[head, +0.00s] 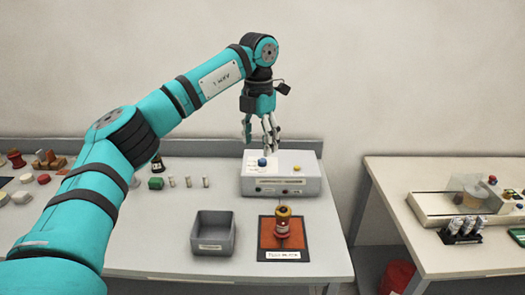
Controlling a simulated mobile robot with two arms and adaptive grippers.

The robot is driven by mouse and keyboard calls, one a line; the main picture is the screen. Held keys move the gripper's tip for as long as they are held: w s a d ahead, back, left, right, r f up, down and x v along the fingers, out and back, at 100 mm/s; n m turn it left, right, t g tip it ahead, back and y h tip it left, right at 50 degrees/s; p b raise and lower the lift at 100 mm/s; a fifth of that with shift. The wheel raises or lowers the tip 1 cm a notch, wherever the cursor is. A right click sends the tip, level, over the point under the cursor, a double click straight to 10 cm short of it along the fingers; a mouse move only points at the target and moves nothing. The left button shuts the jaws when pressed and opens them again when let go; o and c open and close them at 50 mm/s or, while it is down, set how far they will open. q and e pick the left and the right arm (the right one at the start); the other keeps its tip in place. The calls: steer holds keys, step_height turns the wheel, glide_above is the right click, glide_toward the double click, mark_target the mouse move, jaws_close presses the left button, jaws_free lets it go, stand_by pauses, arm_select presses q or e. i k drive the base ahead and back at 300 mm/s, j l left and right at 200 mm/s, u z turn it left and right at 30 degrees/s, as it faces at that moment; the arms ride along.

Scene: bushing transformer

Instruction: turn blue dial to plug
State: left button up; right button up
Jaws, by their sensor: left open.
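The blue dial (262,162) is a small blue knob on top of a white box-shaped device (283,186) at the back of the table. A small yellow knob (297,168) sits to its right on the same box. A label is on the box's front face. My left gripper (262,146) points down just above the blue dial and is open. It appears empty. Whether its fingertips touch the dial or the box is too small to tell. My right gripper is not in view.
A grey bin (213,233) and an orange mat (268,246) bearing a red-and-yellow bushing (283,226) are in front of the box. Small parts lie at left, partly behind my arm. A second table (390,192) with equipment stands at right, across a gap.

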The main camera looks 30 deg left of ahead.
mark_target(261, 162)
steer(key=i+j, duration=0.35)
steer(key=i, duration=0.15)
steer(key=i+j, duration=0.35)
steer(key=i, duration=0.15)
